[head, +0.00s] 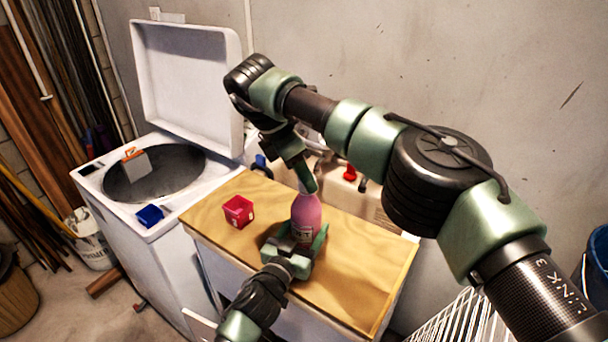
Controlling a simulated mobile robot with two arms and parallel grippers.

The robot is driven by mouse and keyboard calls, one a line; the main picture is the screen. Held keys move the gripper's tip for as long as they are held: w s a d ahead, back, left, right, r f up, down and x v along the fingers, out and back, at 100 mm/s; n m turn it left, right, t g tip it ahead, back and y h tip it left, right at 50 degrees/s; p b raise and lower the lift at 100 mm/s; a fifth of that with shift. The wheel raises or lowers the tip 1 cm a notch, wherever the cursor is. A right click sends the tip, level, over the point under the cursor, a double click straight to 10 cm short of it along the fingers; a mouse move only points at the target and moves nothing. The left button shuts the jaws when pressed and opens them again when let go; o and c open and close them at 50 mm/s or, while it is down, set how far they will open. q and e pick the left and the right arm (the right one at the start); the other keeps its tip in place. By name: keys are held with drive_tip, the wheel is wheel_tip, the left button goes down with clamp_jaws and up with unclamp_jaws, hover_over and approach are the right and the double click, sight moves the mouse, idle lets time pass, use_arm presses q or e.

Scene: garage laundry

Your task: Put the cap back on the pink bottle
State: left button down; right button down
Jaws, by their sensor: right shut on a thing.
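The pink bottle (306,214) stands upright on the wooden top of a cabinet. My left gripper (298,243) comes in from the lower left and has its fingers on both sides of the bottle's lower body, shut on it. My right gripper (306,182) reaches down from above, with its fingertips right at the bottle's neck. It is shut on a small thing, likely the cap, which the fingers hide. I cannot tell whether that thing touches the neck.
A red box (239,211) sits on the wooden top (366,282), left of the bottle. An open white washer (172,227) stands at the left, with a blue item (150,215) on its rim. A jug with a red cap (350,173) is behind the cabinet. A white wire rack (462,318) is at lower right.

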drive_tip(key=c, duration=1)
unclamp_jaws()
drive_tip(key=shift+o, duration=0.2)
drive_tip(key=shift+r, duration=0.1)
drive_tip(key=shift+r, duration=2.2)
drive_tip(key=shift+c, duration=0.3)
